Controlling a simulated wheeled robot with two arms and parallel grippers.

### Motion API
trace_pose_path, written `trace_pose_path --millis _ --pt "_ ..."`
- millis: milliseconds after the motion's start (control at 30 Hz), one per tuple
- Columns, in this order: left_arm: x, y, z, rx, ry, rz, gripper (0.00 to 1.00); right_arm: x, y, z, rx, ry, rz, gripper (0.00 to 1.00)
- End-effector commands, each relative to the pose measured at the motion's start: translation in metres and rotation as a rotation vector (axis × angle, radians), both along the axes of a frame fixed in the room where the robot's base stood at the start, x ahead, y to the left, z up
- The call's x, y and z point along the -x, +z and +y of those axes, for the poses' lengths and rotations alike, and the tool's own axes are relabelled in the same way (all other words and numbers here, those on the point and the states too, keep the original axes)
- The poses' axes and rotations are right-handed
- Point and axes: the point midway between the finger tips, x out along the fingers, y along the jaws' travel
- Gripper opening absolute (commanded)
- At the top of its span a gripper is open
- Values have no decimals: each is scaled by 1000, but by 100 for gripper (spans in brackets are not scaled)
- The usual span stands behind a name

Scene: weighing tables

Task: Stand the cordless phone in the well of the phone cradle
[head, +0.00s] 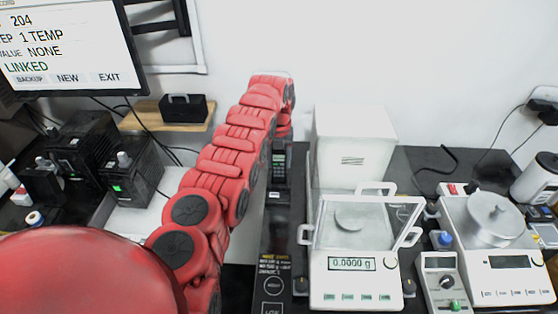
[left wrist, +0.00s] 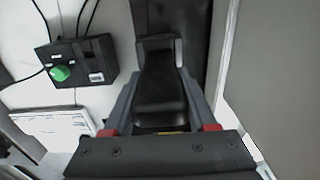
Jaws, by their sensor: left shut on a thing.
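The cordless phone (head: 279,163) is black with a small screen and keypad. It looks upright in the head view, just left of the balance. My left gripper (head: 282,140) comes down from above and is shut on the phone's upper part. In the left wrist view the phone (left wrist: 160,92) lies between the two grey fingers. The dark phone cradle (head: 278,198), with a pale label on its front, shows directly below the phone. I cannot tell whether the phone's foot is inside the well or just above it. My right gripper is not in view.
A balance with a clear draft shield (head: 352,285) and a white box (head: 352,145) stand close on the right. A second scale (head: 497,222) is farther right. Black power units (head: 130,168) and a monitor (head: 65,50) are on the left. Cables hang behind them.

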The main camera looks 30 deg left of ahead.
Motion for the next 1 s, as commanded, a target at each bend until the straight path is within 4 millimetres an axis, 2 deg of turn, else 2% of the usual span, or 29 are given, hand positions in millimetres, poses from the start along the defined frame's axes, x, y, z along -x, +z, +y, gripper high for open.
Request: trace_pose_path --millis 1000 --pt "0 -16 0 0 0 -1 0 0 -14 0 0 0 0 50"
